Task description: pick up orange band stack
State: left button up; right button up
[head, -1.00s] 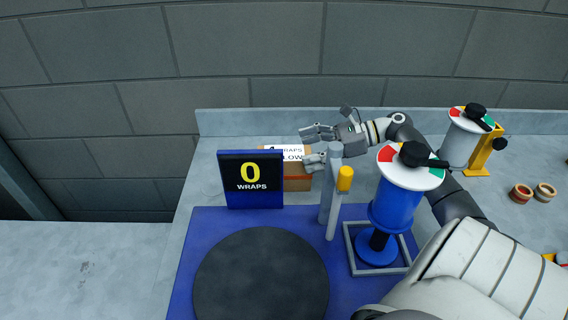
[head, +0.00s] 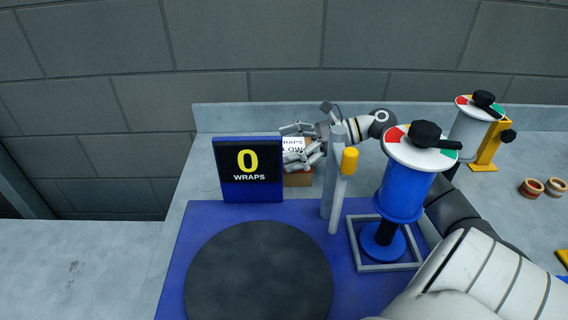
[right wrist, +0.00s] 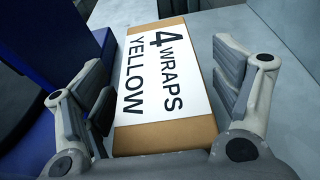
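I cannot tell for certain which is the orange band stack. My right gripper (head: 288,146) is far to their left, behind the grey posts. In the right wrist view my right gripper (right wrist: 165,65) is open, its fingers on either side of a cardboard box (right wrist: 165,138) labelled "4 WRAPS YELLOW". The box shows partly behind the sign in the head view (head: 298,179). My left gripper is not in view.
A blue sign reading "0 WRAPS" (head: 250,194) stands behind a dark turntable (head: 258,275) on a blue base. Grey posts (head: 328,190) and a blue dispenser (head: 403,197) stand right of it. A grey dispenser with a yellow bracket (head: 487,150) is further right.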

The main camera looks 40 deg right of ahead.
jog(key=c, duration=1)
jog(key=shift+c, duration=0.5)
jog(key=shift+r, duration=0.1)
